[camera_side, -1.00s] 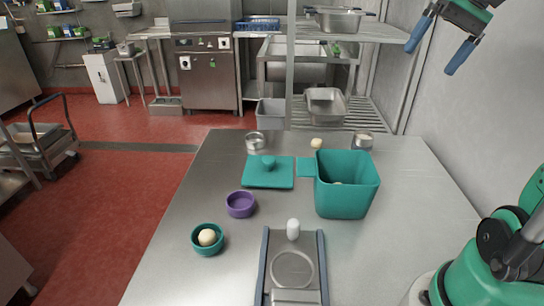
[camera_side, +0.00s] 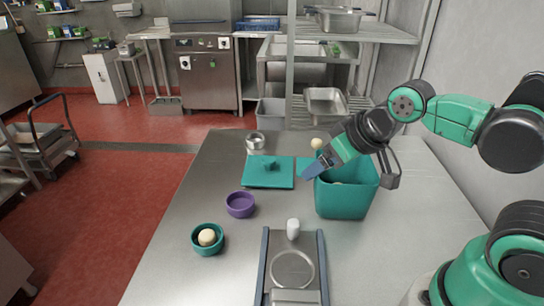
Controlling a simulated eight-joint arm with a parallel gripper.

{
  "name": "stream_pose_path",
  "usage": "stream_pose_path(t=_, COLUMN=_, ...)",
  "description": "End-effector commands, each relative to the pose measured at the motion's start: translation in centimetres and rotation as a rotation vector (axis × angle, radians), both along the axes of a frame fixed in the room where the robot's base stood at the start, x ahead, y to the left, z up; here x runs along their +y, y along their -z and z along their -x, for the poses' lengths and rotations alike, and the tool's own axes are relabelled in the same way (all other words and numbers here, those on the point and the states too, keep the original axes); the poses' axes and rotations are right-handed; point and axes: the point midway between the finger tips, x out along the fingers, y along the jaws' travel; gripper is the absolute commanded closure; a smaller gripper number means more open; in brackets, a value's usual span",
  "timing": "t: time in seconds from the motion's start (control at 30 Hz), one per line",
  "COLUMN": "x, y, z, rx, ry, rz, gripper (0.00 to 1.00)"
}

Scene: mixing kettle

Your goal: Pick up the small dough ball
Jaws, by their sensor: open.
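A pale dough ball (camera_side: 207,237) sits in a small teal bowl (camera_side: 194,247) at the front left of the table. Another small pale lump (camera_side: 317,143) lies at the back of the table, just behind my gripper. I cannot tell for sure which one is the small dough ball. My gripper (camera_side: 308,173) is open, its blue fingers pointing down and left above the left rim of the teal kettle (camera_side: 342,204), holding nothing that I can see. Something pale shows inside the kettle, mostly hidden by my arm.
A teal lid (camera_side: 258,180) with a knob lies left of the kettle. A purple bowl (camera_side: 240,206) stands in front of it. A scale (camera_side: 292,272) with a small white object (camera_side: 293,229) is at the front. A metal cup (camera_side: 255,141) stands at the back left.

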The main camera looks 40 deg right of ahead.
Motion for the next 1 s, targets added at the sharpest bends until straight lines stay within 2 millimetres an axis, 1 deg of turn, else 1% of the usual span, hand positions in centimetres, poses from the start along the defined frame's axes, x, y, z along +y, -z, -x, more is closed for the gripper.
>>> stream_pose_path(t=0.17, x=0.0, y=-0.2, z=0.0, rx=0.001, ry=0.001, rz=-0.001, gripper=0.23)
stream_pose_path(t=0.27, x=0.0, y=-0.9, z=0.0, rx=0.001, ry=0.001, rz=-0.001, gripper=0.23)
stream_pose_path(t=0.37, x=0.0, y=-2.4, z=0.0, rx=0.001, ry=0.001, rz=-0.001, gripper=0.23)
stream_pose_path(t=0.5, x=0.0, y=-5.2, z=0.0, rx=0.002, ry=0.001, rz=-0.001, gripper=0.23)
stream_pose_path(t=0.77, x=-3.4, y=-5.7, z=-1.3, rx=0.173, ry=0.196, rz=-0.046, gripper=0.23)
stream_pose_path(t=0.87, x=-5.0, y=-5.7, z=-1.8, rx=0.246, ry=0.284, rz=-0.068, gripper=0.23)
stream_pose_path(t=1.0, x=-7.6, y=-5.6, z=-2.5, rx=0.36, ry=0.422, rz=-0.104, gripper=0.23)
